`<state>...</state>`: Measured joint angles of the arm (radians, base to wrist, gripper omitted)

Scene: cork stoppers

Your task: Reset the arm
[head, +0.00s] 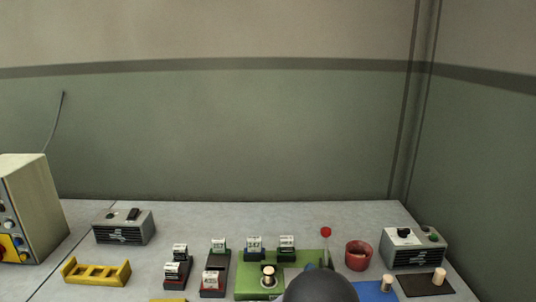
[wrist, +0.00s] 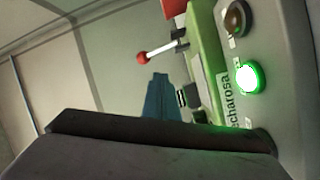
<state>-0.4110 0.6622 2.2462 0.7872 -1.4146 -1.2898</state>
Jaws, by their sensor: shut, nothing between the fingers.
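My gripper shows in the wrist view as a dark block at the bottom with narrow bluish fingers (wrist: 159,77) above it. The fingers are together and hold nothing. A dark rounded part of my arm stands at the bottom of the head view and hides part of the table. Pale cork stoppers stand on the green fixture (head: 245,290), on the blue mat (head: 366,289) and on the dark brown mat (head: 416,286). In the wrist view a grey panel (wrist: 282,60) carries a lit green button (wrist: 249,77) and a dim brownish button (wrist: 236,19).
A red-knobbed lever (head: 326,232) stands behind the green fixture, beside a red cup (head: 358,255). Small labelled blocks (head: 255,248) stand left of centre. A yellow rack (head: 96,271) and grey boxes (head: 124,226) are on the table. The table's back strip is clear.

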